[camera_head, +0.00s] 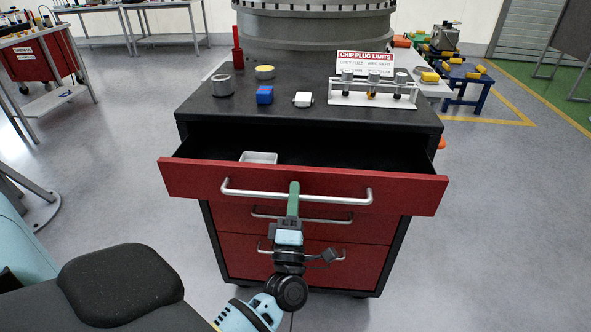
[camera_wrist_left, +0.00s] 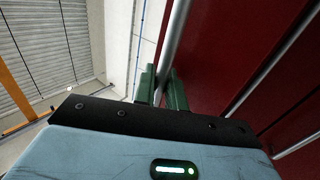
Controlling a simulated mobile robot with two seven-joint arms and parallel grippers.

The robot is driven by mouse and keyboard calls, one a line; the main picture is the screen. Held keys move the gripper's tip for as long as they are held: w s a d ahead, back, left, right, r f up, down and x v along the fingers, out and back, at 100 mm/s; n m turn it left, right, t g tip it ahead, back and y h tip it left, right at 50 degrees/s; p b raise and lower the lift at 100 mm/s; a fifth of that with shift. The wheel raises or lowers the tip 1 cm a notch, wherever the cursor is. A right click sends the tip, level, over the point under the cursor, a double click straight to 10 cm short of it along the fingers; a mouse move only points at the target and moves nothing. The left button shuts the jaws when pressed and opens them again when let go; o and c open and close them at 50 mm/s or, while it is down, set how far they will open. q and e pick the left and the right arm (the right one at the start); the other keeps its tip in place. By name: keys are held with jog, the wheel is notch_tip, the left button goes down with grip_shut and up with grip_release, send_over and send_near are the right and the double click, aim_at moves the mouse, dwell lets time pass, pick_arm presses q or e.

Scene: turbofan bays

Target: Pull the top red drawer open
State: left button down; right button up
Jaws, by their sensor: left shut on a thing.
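The top red drawer (camera_head: 190,178) is pulled out from the black-topped cabinet, so its dark inside shows in the head view. A white tray (camera_head: 258,158) sits inside it. Its long silver handle (camera_head: 340,195) runs across the front. My left gripper (camera_head: 294,190) comes up from below and is shut on the handle near its middle. In the left wrist view the green fingers of my left gripper (camera_wrist_left: 161,88) sit either side of the silver handle bar (camera_wrist_left: 175,40), with the red drawer front (camera_wrist_left: 215,60) to the right. My right gripper is in neither view.
Two lower red drawers (camera_head: 235,255) are shut. Floor (camera_head: 500,220) is clear to the right.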

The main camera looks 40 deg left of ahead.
pick_arm(q)
jog(key=s+d, duration=0.4)
jog(key=s, duration=0.3)
jog(key=shift+d+p, duration=0.2)
jog(key=shift+p, duration=0.2)
jog(key=c, duration=1.8)
grip_release()
jog(key=shift+b+v, duration=1.15)
jog(key=shift+v, duration=2.7)
